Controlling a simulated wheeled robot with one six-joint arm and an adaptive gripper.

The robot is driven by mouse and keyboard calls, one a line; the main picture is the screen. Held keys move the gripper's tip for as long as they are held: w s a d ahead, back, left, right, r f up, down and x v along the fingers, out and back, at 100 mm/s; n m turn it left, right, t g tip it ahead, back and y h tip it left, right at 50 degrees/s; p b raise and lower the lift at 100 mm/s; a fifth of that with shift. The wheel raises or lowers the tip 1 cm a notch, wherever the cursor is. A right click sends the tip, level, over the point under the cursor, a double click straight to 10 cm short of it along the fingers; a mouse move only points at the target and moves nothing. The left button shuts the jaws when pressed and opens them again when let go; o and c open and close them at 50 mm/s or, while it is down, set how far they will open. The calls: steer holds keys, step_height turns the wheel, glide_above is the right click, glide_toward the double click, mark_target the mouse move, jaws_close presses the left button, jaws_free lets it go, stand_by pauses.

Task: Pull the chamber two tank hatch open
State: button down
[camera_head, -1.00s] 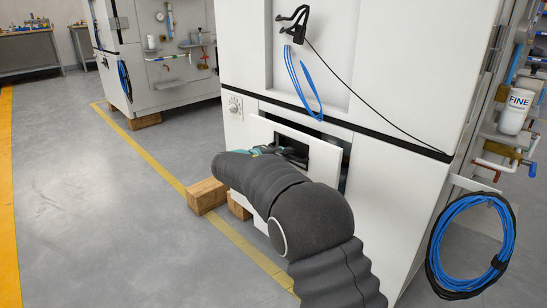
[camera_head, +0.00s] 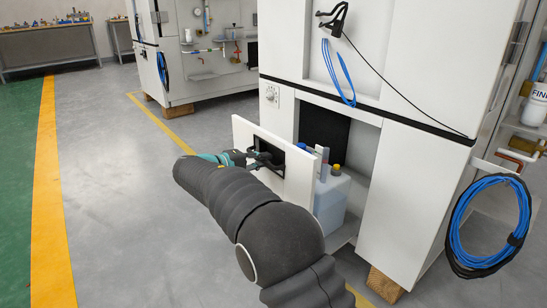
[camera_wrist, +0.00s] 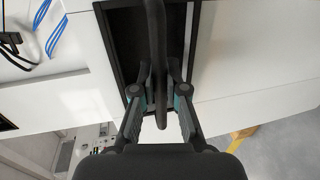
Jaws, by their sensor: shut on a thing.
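The tank hatch (camera_head: 298,182) is a white panel standing pulled out from the lower front of the white cabinet. Its dark recessed handle pocket (camera_head: 284,163) faces me. My gripper (camera_head: 258,159) is at this pocket, shut on the black handle. In the wrist view the black handle bar (camera_wrist: 157,45) passes between the fingers of my gripper (camera_wrist: 159,85). Behind the hatch, a pale translucent tank (camera_head: 331,204) with a yellow cap shows in the opening, partly hidden by the hatch.
The cabinet's right lower panel (camera_head: 410,200) is closed. A coiled blue hose (camera_head: 488,225) hangs on the cabinet's right side. A wooden block (camera_head: 384,285) sits under the cabinet. Grey floor to the left is clear, with an orange stripe (camera_head: 48,200).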

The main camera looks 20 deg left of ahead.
steer(key=shift+s+a+f, duration=0.1)
steer(key=shift+s+a, duration=0.1)
steer(key=shift+s, duration=0.3)
steer(key=shift+s+a, duration=0.2)
steer(key=shift+s, duration=0.3)
steer(key=c, duration=1.2)
jaws_free()
steer(key=shift+s+a, duration=0.1)
steer(key=shift+a, duration=0.05)
steer(key=v, duration=1.2)
